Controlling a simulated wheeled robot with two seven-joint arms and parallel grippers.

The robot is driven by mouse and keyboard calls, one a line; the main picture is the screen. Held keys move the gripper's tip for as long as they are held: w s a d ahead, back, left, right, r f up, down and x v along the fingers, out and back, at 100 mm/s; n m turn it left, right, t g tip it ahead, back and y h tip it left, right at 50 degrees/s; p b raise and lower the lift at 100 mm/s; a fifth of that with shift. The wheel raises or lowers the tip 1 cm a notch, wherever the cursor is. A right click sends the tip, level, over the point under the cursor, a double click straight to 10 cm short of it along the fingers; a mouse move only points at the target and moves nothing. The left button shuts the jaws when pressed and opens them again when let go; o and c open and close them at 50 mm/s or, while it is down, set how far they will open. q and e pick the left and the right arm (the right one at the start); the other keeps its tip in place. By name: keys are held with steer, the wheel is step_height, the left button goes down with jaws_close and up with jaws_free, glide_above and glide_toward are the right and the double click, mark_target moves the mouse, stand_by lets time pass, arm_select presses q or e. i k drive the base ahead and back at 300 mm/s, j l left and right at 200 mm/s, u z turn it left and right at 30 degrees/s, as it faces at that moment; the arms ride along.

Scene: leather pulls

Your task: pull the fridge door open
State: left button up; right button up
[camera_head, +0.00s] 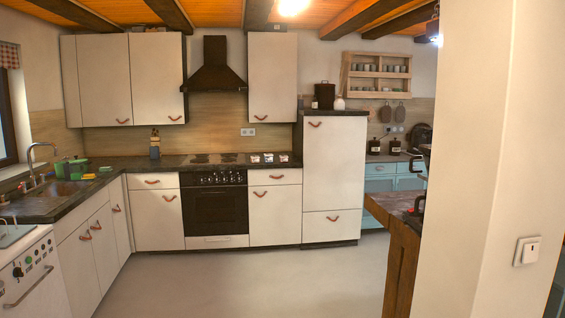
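The tall white cabinet front (334,170) right of the stove counter looks like the fridge. Its large upper door is shut, with a brown leather pull (315,125) near its top left corner. A smaller front (331,228) below it is also shut and has its own leather pull (333,219). No gripper of mine can be made out in the head view, and the fridge stands across the room from the camera.
A white wall (480,150) with a light switch (527,251) stands close on the right. A wooden table (402,250) juts out beside it. The grey floor (260,285) before the fridge is clear. An oven (213,208) and white cabinets line the left and back.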

mark_target(334, 158)
steer(key=i+u, duration=0.15)
steer(key=i, duration=7.2)
steer(key=i+l+z, duration=0.1)
steer(key=z, duration=0.35)
steer(key=i, duration=0.1)
